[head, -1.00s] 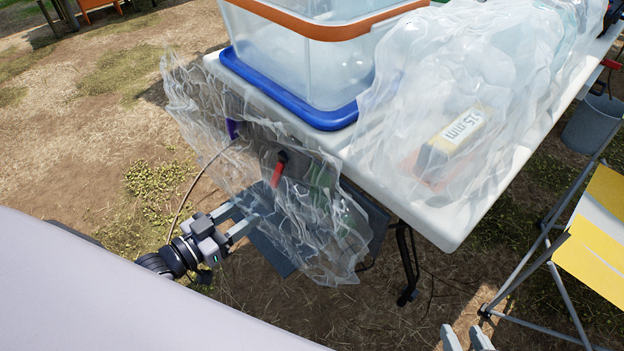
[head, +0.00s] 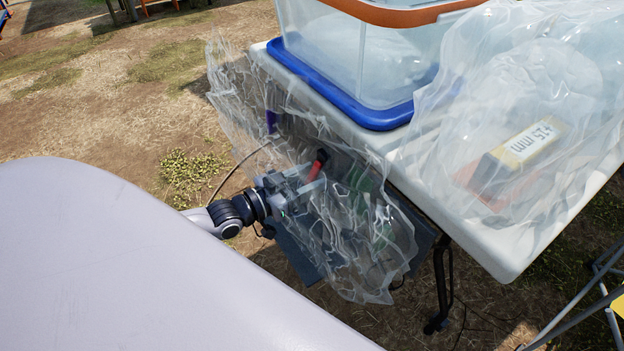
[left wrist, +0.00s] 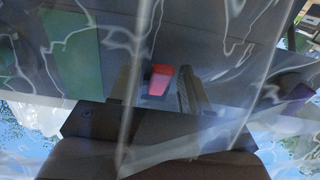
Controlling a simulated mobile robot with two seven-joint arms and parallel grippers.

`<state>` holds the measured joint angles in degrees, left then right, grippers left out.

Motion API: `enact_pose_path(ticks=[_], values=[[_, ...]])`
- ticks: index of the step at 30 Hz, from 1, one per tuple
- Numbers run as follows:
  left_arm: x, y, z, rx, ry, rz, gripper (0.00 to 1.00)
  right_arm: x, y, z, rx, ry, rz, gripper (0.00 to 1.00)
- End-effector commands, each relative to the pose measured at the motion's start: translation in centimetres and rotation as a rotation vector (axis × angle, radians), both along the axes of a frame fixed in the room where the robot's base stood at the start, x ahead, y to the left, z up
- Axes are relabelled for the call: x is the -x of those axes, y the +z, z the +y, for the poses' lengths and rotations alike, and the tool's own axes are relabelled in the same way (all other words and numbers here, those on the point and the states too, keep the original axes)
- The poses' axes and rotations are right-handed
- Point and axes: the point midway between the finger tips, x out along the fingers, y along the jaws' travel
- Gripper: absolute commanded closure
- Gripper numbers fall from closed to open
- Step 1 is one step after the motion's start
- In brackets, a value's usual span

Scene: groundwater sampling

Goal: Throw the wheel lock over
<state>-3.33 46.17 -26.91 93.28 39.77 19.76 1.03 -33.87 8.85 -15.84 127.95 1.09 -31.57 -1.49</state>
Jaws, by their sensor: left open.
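A red lever with a black pivot end, which looks like the wheel lock (head: 318,164), sits on a dark panel at the table's side, behind or among clear plastic sheeting (head: 350,245). My left gripper (head: 308,181) is open and close to the red lever. In the left wrist view the red lever (left wrist: 160,81) shows between the open fingers, with film across the picture. I cannot tell whether the fingers touch it. My right gripper is out of view.
A white table (head: 505,258) holds a clear bin with a blue base (head: 370,113) and orange rim. A yellow block labelled "+15 mm" (head: 520,150) lies under clear film. A thin cable loops left of the panel. Bare ground lies left of the table.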

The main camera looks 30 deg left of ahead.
Motion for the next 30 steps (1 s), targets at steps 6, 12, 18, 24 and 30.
enact_pose_path(ticks=[6, 12, 18, 24, 30], values=[[-0.6, 0.0, -0.3, 0.000, 0.000, 0.000, 0.53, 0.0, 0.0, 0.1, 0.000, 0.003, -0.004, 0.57], [-0.6, 0.0, -0.3, 0.000, 0.000, 0.001, 0.53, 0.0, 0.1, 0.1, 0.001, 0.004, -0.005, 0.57], [-0.6, 0.0, -0.3, 0.000, 0.000, 0.000, 1.00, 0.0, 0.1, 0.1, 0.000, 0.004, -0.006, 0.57], [-0.6, 0.2, -0.3, -0.003, 0.000, 0.007, 1.00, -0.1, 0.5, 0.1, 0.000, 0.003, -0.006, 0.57], [-0.4, 0.6, -0.2, -0.020, 0.000, 0.048, 1.00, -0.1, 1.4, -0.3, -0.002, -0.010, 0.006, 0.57]])
